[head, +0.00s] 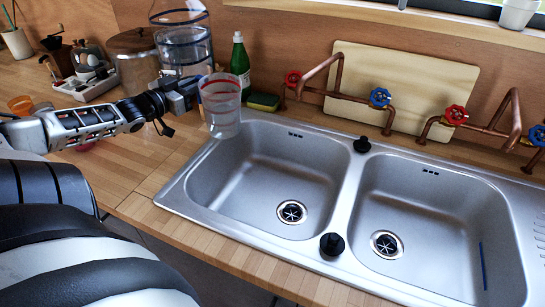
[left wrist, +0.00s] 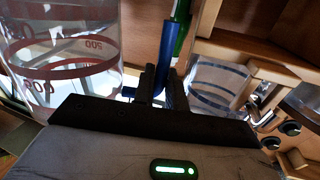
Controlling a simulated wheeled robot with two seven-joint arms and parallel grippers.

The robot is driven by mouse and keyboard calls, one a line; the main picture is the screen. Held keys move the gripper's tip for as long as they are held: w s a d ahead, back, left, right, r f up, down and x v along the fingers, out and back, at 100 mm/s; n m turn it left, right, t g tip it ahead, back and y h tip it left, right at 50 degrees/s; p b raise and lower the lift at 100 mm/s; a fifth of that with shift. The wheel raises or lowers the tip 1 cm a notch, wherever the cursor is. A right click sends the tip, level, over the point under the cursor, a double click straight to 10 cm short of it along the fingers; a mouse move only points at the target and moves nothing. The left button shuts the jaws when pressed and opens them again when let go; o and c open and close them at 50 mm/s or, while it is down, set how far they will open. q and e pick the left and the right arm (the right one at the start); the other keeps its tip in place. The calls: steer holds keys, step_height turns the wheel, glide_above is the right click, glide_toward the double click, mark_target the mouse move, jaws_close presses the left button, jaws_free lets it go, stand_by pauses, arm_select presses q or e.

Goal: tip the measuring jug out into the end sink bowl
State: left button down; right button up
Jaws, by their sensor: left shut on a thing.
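The clear measuring jug (head: 222,112) with red markings is upright at the back left corner of the sink. Its large red numbers show in the left wrist view (left wrist: 62,68). My left gripper (head: 190,92) is on its left side, shut on a blue upright bar (left wrist: 165,62) that looks like the jug's handle. I cannot tell whether the jug holds anything, or how high it is. The steel sink has a left bowl (head: 265,190) and a right bowl (head: 425,225), each with a drain. My right gripper is not in view.
A blue-banded clear container (head: 184,48), a green bottle (head: 240,62) and a sponge (head: 264,102) stand behind the jug. Copper taps (head: 345,95) with red and blue wheels rise behind the sink. A blue stick (head: 483,266) is in the right bowl. The left bowl looks clear.

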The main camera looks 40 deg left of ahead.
mark_target(207, 81)
arm_select(q)
steer(key=d+m, duration=0.1)
steer(key=d+r+m, duration=0.1)
steer(key=d+m, duration=0.1)
steer(key=shift+r, duration=0.25)
steer(key=shift+w+d+r+m, duration=0.1)
steer(key=shift+d+r+m, duration=0.1)
steer(key=shift+d+m, duration=0.4)
steer(key=shift+d+r+m, duration=0.2)
steer(key=shift+d+m, duration=0.3)
steer(key=shift+m, duration=0.1)
steer(key=shift+d+f+m, duration=0.3)
steer(key=shift+d+m, duration=0.2)
steer(key=shift+d, duration=0.35)
steer(key=shift+d+r+m, duration=0.15)
steer(key=shift+d+m, duration=0.25)
steer(key=shift+d+r+m, duration=0.6)
steer(key=shift+r+m, duration=0.1)
steer(key=shift+r, duration=0.1)
steer(key=shift+d, duration=0.15)
steer(key=shift+w+d+r+m, duration=0.1)
steer(key=shift+d+r+m, duration=0.1)
steer(key=shift+d+m, duration=0.65)
steer(key=shift+d+m, duration=1.6)
steer(key=shift+m, duration=0.15)
